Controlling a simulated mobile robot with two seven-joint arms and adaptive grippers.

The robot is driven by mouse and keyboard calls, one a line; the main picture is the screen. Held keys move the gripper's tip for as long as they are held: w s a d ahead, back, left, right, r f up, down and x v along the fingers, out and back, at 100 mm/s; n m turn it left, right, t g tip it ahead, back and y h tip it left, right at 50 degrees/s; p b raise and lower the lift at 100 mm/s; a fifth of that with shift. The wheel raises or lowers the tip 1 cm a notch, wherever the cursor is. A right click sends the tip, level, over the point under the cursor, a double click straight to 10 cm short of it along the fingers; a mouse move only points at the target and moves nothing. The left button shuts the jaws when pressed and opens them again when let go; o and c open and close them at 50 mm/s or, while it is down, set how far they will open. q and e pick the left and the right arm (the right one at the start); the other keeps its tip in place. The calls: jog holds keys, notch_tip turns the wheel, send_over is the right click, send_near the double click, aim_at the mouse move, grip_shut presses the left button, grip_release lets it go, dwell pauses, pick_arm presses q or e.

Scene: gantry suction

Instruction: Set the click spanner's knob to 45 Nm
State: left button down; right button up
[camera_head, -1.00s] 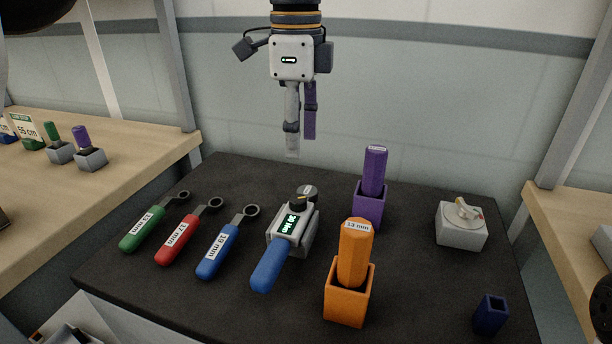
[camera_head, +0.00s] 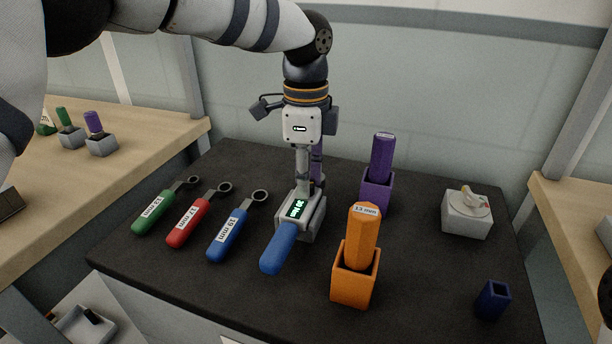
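The click spanner (camera_head: 297,221) lies in a grey cradle on the dark table top, its blue handle (camera_head: 278,248) pointing toward me. Its small green display seems to read 30 Nm, though the digits are tiny. My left gripper (camera_head: 309,185) points straight down at the far end of the spanner. Its fingertips are at the place of the dark knob, and they hide the knob. I cannot tell whether the fingers touch or grip it.
Green (camera_head: 154,212), red (camera_head: 188,222) and blue (camera_head: 228,235) ring spanners lie left. Right stand a purple tool in its holder (camera_head: 377,190), an orange one (camera_head: 354,276), a grey box with a dial (camera_head: 466,218) and an empty blue holder (camera_head: 492,301). Wooden benches flank the table.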

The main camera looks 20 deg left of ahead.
pick_arm(q)
jog(key=shift+r, duration=0.1)
pick_arm(e)
jog(key=shift+w+r, duration=0.15)
pick_arm(q)
jog(key=shift+r+n+p, duration=0.1)
jog(key=shift+n+p, duration=0.4)
jog(key=shift+n, duration=0.6)
jog(key=n, duration=0.2)
jog(key=shift+n+p, duration=0.3)
jog(key=n, duration=0.3)
jog(key=shift+f+n+p, duration=0.2)
jog(key=shift+n+p, duration=0.15)
jog(key=shift+n, duration=1.45)
pick_arm(e)
jog(key=shift+w+r+t, duration=0.6)
jog(key=shift+w+r, duration=0.7)
jog(key=shift+w, duration=0.05)
pick_arm(q)
jog(key=shift+n, duration=0.3)
jog(key=c, duration=1.3)
grip_release()
